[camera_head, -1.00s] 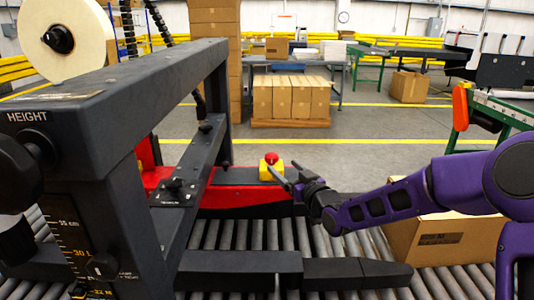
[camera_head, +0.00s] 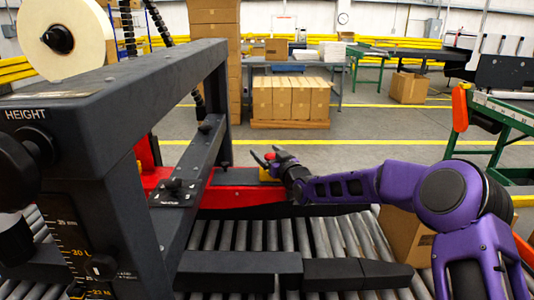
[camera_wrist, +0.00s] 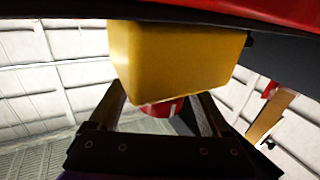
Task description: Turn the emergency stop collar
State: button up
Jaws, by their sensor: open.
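The emergency stop is a red button (camera_head: 270,156) on a small yellow box (camera_head: 264,175), mounted on the red machine beam. My gripper (camera_head: 279,157) is at the button from the right and partly hides it and the box. In the wrist view the yellow box (camera_wrist: 178,58) fills the upper middle, with the red button (camera_wrist: 162,108) under it. My open fingers (camera_wrist: 158,100) stand on either side of the button. The box's lower edge hides part of the button, and I cannot tell whether the fingers touch it. No separate collar can be made out.
The dark machine frame (camera_head: 110,95) stands close on the left. The red beam (camera_head: 232,197) lies below the stop, above the metal rollers (camera_head: 240,235). A cardboard box (camera_head: 405,238) sits at the right, behind my arm. Open floor lies beyond.

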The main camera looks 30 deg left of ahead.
grip_shut()
dwell(0.3)
jog(key=shift+m+t+h, duration=0.4)
jog(key=shift+t, duration=0.1)
jog(key=m+t+h, duration=0.2)
jog(key=shift+w+d+t+h, duration=0.1)
jog(key=shift+w+t+h, duration=0.05)
jog(key=shift+t+h, duration=0.2)
jog(key=m+h, duration=0.1)
jog(key=m+t+h, duration=0.1)
jog(key=t+h, duration=0.1)
jog(key=shift+w+d+r+m+p, duration=0.1)
jog(key=shift+w+d+m+p, duration=0.15)
jog(key=shift+m+p, duration=0.15)
jog(key=shift+w+d+m+t+h+p, duration=0.15)
jog(key=shift+m+t+h+p, duration=0.25)
jog(key=shift+m+h, duration=0.5)
jog(key=shift+d+m+t+h+p, duration=0.3)
jog(key=shift+m+h+p, duration=0.2)
jog(key=shift+h, duration=0.7)
jog(key=shift+w+d+m+t+h+p, duration=0.15)
jog(key=shift+m+t+h+p, duration=0.2)
jog(key=shift+m+h, duration=0.55)
jog(key=shift+s+d+h, duration=0.1)
jog(key=shift+h, duration=0.25)
